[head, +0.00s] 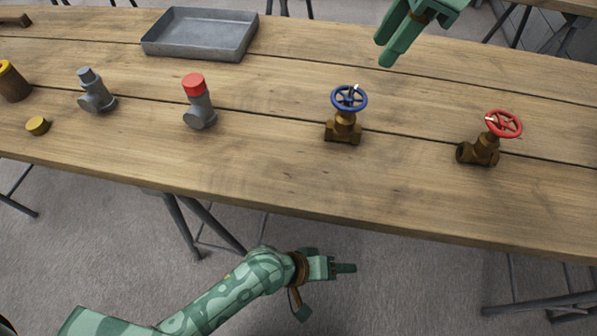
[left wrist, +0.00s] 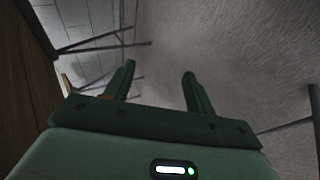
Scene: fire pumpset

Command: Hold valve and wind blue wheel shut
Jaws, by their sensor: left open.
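The brass valve with the blue wheel (head: 349,98) stands upright on the wooden table, its brass body (head: 343,130) resting on the boards. My left gripper (head: 325,290) is open and empty, below and in front of the table's near edge, well apart from the valve. In the left wrist view its two fingers (left wrist: 158,85) are spread with only floor beyond them. My right gripper (head: 383,53) hangs at the top of the head view, beyond and above the blue-wheel valve. Its fingers look apart, with nothing seen between them; it touches nothing.
A brass valve with a red wheel (head: 503,124) stands to the right. To the left are a grey fitting with a red cap (head: 194,85), another grey fitting (head: 96,92), a yellow cap (head: 37,125) and a yellow-topped cylinder (head: 13,82). A metal tray (head: 152,47) lies behind.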

